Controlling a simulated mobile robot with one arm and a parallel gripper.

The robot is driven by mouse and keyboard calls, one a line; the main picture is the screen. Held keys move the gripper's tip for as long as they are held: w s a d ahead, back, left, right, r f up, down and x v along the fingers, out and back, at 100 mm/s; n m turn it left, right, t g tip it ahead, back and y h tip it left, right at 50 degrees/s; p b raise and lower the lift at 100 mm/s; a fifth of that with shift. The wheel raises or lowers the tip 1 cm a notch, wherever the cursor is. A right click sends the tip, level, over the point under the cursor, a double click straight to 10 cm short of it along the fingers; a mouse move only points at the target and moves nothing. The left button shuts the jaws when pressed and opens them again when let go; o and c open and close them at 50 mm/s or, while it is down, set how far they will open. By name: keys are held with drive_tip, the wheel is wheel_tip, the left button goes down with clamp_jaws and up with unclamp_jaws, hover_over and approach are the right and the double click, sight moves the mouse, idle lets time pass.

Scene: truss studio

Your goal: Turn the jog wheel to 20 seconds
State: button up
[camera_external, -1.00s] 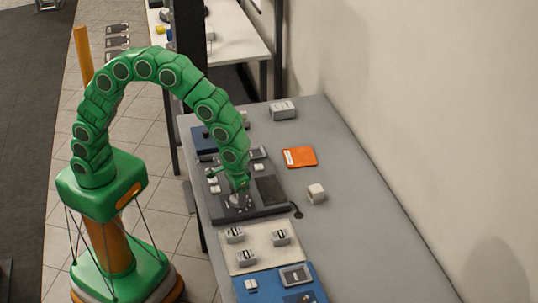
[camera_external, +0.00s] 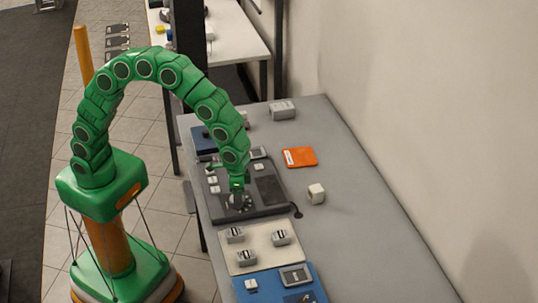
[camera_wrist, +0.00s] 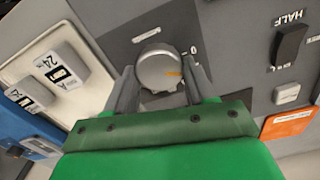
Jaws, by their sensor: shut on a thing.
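The jog wheel (camera_wrist: 158,66) is a round grey knob on a dark grey console (camera_wrist: 228,35). An orange mark on its face lies toward the right, a little below the printed 0. My gripper (camera_wrist: 163,84) has its two grey fingers on either side of the wheel and is shut on it. In the external view my gripper (camera_external: 238,194) points down onto the near end of the console (camera_external: 265,210), over the wheel's dark dial (camera_external: 229,206). The gripper partly hides the wheel and dial there. Any seconds scale is hidden or too small to read.
A black switch (camera_wrist: 290,46) marked HALF is on the console. A cream board (camera_external: 262,255) with several grey blocks lies beside the console, with a blue panel (camera_external: 310,272) beyond.

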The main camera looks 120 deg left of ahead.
drive_tip(key=m, duration=0.7)
drive_tip(key=shift+d, duration=0.1)
idle(0.5)
drive_tip(key=o, duration=1)
drive_tip(key=shift+o, duration=0.2)
wheel_tip(320, 180, up, 8)
drive_tip(key=shift+f, duration=0.1)
